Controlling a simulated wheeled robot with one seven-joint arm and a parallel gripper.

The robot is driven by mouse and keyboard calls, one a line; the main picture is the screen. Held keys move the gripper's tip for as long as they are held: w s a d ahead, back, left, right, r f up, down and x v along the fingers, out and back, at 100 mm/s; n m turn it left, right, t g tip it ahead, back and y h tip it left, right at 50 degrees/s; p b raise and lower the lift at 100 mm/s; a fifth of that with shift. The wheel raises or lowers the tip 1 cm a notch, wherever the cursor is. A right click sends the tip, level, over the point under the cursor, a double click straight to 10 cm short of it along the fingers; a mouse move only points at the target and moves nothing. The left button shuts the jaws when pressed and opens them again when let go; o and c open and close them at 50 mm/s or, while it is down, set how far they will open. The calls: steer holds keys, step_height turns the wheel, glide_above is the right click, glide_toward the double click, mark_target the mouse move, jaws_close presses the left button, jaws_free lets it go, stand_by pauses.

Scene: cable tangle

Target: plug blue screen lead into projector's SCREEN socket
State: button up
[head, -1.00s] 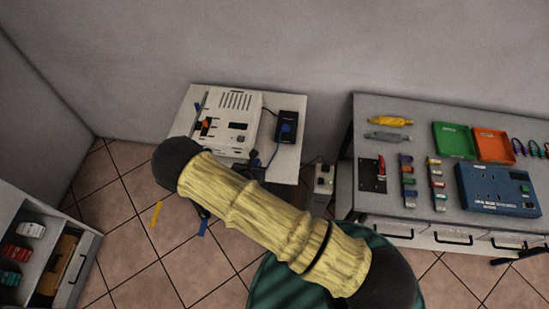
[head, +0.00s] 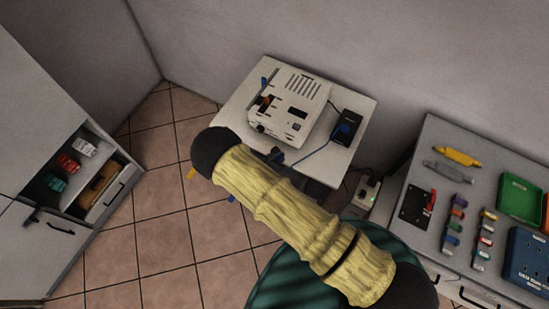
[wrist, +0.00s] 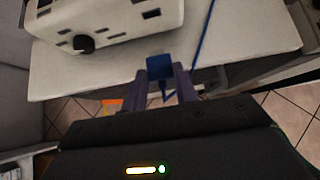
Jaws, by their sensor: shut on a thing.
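The white projector (head: 290,108) sits on a small white table (head: 235,105) and shows at the top left of the wrist view (wrist: 110,12). Its near side has several dark openings and a round black knob or lens; I cannot read which is the SCREEN socket. My gripper (wrist: 165,80) is shut on the blue plug (wrist: 158,63) of the screen lead, close to the table's near edge and apart from the projector. The blue lead (head: 318,150) runs from a black box (head: 346,126) toward my gripper. In the head view my arm hides most of the gripper.
A grey bench (head: 435,135) with coloured connectors and trays stands at the right. An open cabinet (head: 75,170) is at the left. A power strip (head: 367,192) with a green light is beside the table.

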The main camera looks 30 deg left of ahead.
steer(key=shift+w+d, duration=0.1)
steer(key=shift+w, duration=2.2)
steer(key=shift+r, duration=0.25)
steer(key=shift+f+b, duration=0.1)
steer(key=shift+b, duration=0.45)
steer(key=shift+w+b, duration=0.65)
steer(key=shift+w, duration=0.45)
steer(key=o, duration=1.1)
steer(key=shift+o, duration=0.2)
